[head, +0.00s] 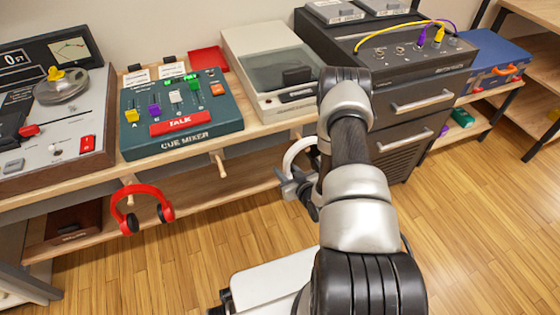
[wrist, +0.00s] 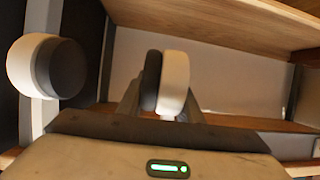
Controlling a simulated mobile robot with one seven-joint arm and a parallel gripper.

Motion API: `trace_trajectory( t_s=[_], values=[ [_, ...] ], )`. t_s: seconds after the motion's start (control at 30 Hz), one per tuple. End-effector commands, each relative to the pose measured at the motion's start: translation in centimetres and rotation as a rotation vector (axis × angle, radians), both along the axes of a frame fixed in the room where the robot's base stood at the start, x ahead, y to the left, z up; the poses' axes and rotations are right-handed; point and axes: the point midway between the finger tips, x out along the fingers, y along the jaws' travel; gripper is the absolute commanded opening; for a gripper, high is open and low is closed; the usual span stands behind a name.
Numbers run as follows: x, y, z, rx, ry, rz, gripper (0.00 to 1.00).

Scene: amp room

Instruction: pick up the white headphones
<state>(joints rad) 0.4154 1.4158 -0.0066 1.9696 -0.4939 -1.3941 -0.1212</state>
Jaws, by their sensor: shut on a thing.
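The white headphones (head: 291,154) are in front of the shelf edge, below the grey record-player-like unit. In the head view their white headband arc shows, partly hidden by my arm. In the wrist view one white ear cup with a dark pad (wrist: 174,84) sits between my fingers, and the other cup (wrist: 33,66) is to the left, larger and closer. My gripper (head: 287,181) is shut on the near-centre ear cup; it also shows in the wrist view (wrist: 160,106). I cannot tell whether the headband still touches a peg.
Red headphones (head: 143,208) hang from a wooden peg at left, and a bare peg (head: 218,163) sticks out between. The cue mixer (head: 180,112) stands on the shelf above. A dark drawer cabinet (head: 418,100) is on the right. The wooden floor (head: 470,230) there is clear.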

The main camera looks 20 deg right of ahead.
Motion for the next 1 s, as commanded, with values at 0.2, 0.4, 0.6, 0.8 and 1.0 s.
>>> trace_trajectory(
  t_s=[0.2, 0.4, 0.6, 0.8, 1.0],
  values=[
    [-5.2, -0.6, 0.1, 0.001, 0.003, -0.002, 0.0],
    [-9.4, -1.1, 0.1, 0.0, 0.003, -0.001, 0.0],
    [-12.2, -1.4, 0.1, -0.001, 0.001, 0.0, 0.0],
    [-13.0, -1.5, 0.1, 0.0, -0.002, -0.001, 0.0],
    [-13.1, -1.4, 0.1, -0.001, -0.002, 0.0, 0.0]
  ],
)
